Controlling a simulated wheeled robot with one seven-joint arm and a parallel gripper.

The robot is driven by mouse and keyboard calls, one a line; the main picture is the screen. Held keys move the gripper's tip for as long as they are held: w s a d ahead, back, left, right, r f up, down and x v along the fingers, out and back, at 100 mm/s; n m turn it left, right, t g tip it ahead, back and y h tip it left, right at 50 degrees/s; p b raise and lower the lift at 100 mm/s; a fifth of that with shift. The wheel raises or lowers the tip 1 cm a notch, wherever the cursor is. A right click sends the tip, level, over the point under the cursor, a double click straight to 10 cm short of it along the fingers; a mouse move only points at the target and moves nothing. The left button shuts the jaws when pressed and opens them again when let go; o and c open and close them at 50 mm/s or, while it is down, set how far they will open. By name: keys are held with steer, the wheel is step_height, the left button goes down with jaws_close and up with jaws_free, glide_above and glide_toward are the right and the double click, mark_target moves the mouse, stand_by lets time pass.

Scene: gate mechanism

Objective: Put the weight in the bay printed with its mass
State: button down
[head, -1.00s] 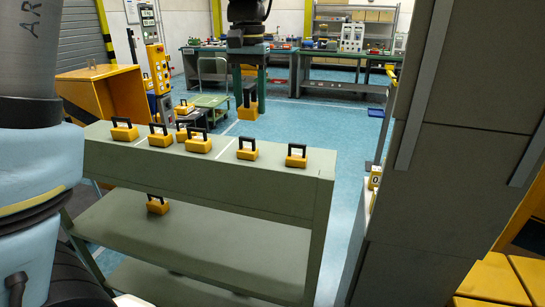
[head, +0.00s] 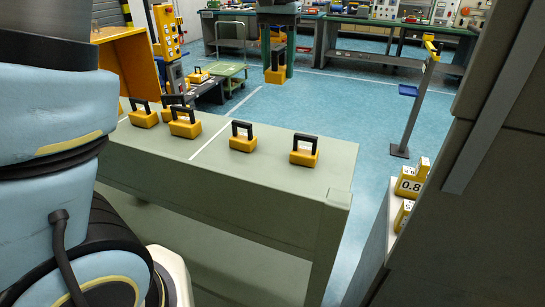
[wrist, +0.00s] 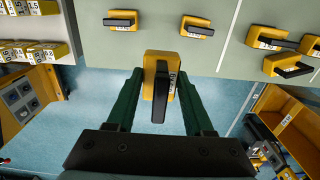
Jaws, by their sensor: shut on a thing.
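My gripper (head: 277,60) hangs at the top of the head view, with dark green fingers. It is shut on a yellow weight (head: 275,76) with a black handle, held up clear of the bench. The wrist view shows this weight (wrist: 149,60) between the fingers; its white label is side-on and I cannot read it. In the head view, a yellow block printed 0.8 (head: 408,186) stands on a pale ledge at the right. In the wrist view, yellow printed blocks (wrist: 38,52) show at upper left, one seemingly marked 1.5. The bay openings are not clear.
A grey-green bench (head: 262,180) carries several other yellow weights, the nearest right one (head: 304,150) close to its end. A large grey panel (head: 480,190) fills the right side. A thin post (head: 414,110) stands beyond. Blue floor between bench and back tables is mostly open.

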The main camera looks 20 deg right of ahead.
mark_target(279, 83)
steer(key=f+b, duration=0.1)
steer(key=f, duration=0.4)
steer(key=f+b, duration=0.1)
steer(key=f, duration=0.5)
steer(key=f+b, duration=0.2)
steer(key=f, duration=0.3)
steer(key=shift+w+d+f, duration=0.3)
steer(key=shift+w, duration=0.1)
steer(key=shift+f, duration=0.1)
steer(key=shift+c, duration=1.4)
jaws_free()
step_height(279, 83, up, 12)
steer(key=shift+r+b, duration=0.1)
steer(key=shift+b, duration=1.1)
steer(key=shift+s, duration=0.1)
